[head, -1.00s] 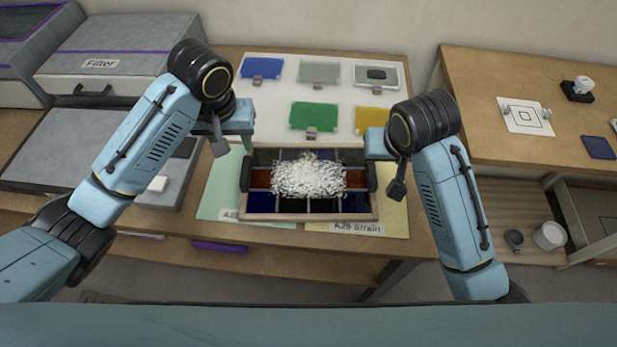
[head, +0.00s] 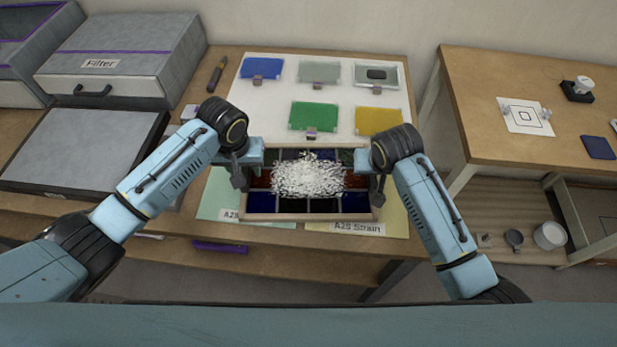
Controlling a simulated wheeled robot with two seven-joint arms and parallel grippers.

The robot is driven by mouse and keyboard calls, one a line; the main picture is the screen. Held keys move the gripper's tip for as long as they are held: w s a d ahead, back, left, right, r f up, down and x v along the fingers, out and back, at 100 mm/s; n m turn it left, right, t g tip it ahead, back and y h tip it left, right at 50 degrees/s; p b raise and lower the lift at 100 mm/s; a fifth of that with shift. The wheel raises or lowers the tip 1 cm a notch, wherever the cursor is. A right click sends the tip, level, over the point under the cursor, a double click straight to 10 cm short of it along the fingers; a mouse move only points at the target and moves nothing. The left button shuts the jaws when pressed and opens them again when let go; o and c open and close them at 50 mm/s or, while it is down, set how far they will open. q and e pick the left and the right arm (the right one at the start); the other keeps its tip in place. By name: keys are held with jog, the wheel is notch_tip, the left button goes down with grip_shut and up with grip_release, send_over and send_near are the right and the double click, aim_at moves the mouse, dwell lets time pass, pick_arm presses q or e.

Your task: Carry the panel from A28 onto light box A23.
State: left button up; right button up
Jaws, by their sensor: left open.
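The panel (head: 262,210) is a framed grid of dark blue, red and green panes with a heap of white grains (head: 308,176) on its middle. It lies flat across a pale green mat and a yellow mat (head: 396,218) labelled "Strain"; the label's code is hard to read. My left gripper (head: 248,170) is open at the panel's left end. My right gripper (head: 370,170) is at its right end. The wrists hide both ends of the panel, so contact is unclear. A flat grey slab in a dark frame (head: 75,155) lies at left; I see no A23 label.
Behind the panel, a white board (head: 265,110) holds blue, grey, green (head: 313,116) and yellow (head: 379,121) sheets with small clips. A grey Filter case (head: 120,60) stands at back left. A second table (head: 480,100) stands right, across a gap.

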pick_arm(q)
jog(key=shift+w+f, duration=0.1)
jog(key=shift+f, duration=0.5)
pick_arm(e)
jog(key=shift+w+f, duration=0.25)
jog(key=shift+f, duration=0.3)
pick_arm(q)
jog(key=shift+c, duration=0.3)
pick_arm(e)
jog(key=shift+c, duration=0.3)
pick_arm(q)
grip_shut()
pick_arm(e)
grip_shut()
pick_arm(q)
jog(key=shift+r, duration=0.15)
pick_arm(e)
jog(key=shift+r, duration=0.1)
